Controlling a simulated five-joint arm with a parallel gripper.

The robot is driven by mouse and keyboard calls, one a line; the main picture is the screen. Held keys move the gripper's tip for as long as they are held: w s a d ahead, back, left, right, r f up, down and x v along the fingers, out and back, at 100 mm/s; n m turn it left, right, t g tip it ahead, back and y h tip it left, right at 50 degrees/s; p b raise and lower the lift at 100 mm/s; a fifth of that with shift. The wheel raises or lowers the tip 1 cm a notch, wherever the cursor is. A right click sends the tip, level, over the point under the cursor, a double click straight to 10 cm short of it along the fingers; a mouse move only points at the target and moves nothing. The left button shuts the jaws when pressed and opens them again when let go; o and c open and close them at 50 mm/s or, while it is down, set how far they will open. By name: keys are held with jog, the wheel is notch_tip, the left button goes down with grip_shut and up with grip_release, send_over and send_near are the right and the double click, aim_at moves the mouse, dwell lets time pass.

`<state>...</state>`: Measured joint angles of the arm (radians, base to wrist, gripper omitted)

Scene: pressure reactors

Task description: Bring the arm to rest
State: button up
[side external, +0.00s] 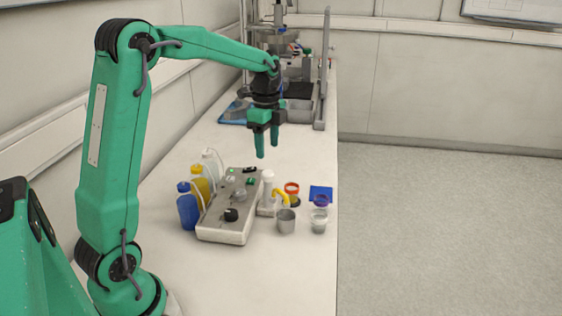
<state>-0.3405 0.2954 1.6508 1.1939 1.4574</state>
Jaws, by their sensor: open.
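My gripper (267,142) hangs from the bent green arm, fingers pointing down, above the white bench. It is open and nothing shows between its two fingers. It appears above and beyond the grey control box (226,225), which has dark knobs on its top. The exact height of the fingertips over the bench cannot be told from this one view.
Blue, yellow and white bottles (188,206) stand left of the box. Small cups (286,221), a white bottle with a yellow spout and a blue square (321,193) lie to its right. Reactor equipment (298,105) stands at the back. The near bench (270,280) is clear.

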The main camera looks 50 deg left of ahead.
jog(key=shift+s+d+r, duration=0.2)
jog(key=shift+d+r, duration=0.1)
jog(key=shift+d, duration=0.05)
jog(key=s+d+r+n+t, duration=0.1)
jog(key=s+d+n+t, duration=0.1)
jog(key=s+d+n, duration=0.4)
jog(key=s+d+r+n+t, duration=0.2)
jog(key=s+d+n, duration=0.4)
jog(key=s, duration=0.8)
jog(key=shift+d+r+n+t, duration=0.25)
jog(key=shift+d+n+t, duration=0.15)
jog(key=shift+d+t, duration=0.65)
jog(key=shift+d+g, duration=0.2)
jog(key=shift+g, duration=0.05)
